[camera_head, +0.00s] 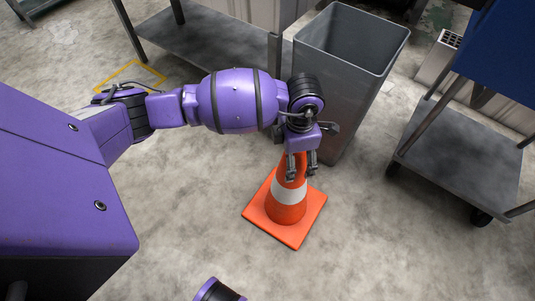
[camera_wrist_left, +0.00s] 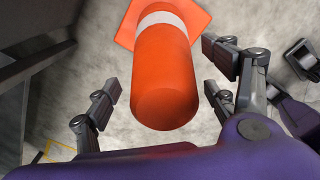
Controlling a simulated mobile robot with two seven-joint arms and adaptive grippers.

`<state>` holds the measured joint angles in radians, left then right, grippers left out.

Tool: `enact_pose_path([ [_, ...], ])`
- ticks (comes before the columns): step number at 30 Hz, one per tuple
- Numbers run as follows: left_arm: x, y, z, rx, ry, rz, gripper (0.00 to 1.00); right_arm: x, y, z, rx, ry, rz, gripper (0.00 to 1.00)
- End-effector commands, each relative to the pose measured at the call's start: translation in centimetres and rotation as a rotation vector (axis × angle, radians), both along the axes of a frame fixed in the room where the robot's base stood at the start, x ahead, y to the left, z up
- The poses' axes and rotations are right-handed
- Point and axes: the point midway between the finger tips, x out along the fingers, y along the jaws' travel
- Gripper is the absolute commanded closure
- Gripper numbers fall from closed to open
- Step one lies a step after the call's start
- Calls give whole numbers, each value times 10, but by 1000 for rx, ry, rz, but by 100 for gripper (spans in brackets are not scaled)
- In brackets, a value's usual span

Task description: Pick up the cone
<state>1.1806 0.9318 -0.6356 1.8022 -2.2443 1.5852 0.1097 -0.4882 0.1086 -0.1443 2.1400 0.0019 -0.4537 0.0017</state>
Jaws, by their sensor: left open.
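An orange traffic cone (camera_head: 287,207) with a white band and a square orange base stands upright on the floor in the head view. My left gripper (camera_head: 301,174) is at the cone's upper part, with its fingers pointing down; it hides the cone's top there. In the left wrist view the cone (camera_wrist_left: 163,75) shows with its blunt top towards the camera, between the open fingers of my left gripper (camera_wrist_left: 163,102). Gaps show on both sides of the cone, so the fingers look apart from it. My right gripper is not in view.
A tall grey bin (camera_head: 345,85) stands right behind the cone. A grey metal cart (camera_head: 460,160) on wheels is at the right. A grey shelf table (camera_head: 205,45) is at the back left. The concrete floor in front of the cone is clear.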

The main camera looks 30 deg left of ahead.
Motion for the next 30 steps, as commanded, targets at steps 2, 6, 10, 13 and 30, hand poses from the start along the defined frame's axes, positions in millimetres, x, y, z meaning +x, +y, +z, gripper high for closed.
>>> enact_pose_path([
  [2,1,-1,-15,-2,-1,0,23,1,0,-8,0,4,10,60],
  [6,1,-1,-21,-1,-3,0,23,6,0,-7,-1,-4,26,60],
  [10,1,0,-20,-1,-2,0,23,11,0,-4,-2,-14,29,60],
  [13,0,0,-20,-1,-1,0,33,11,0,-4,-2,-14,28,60],
  [30,2,1,-19,1,-5,1,100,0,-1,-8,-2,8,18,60],
])
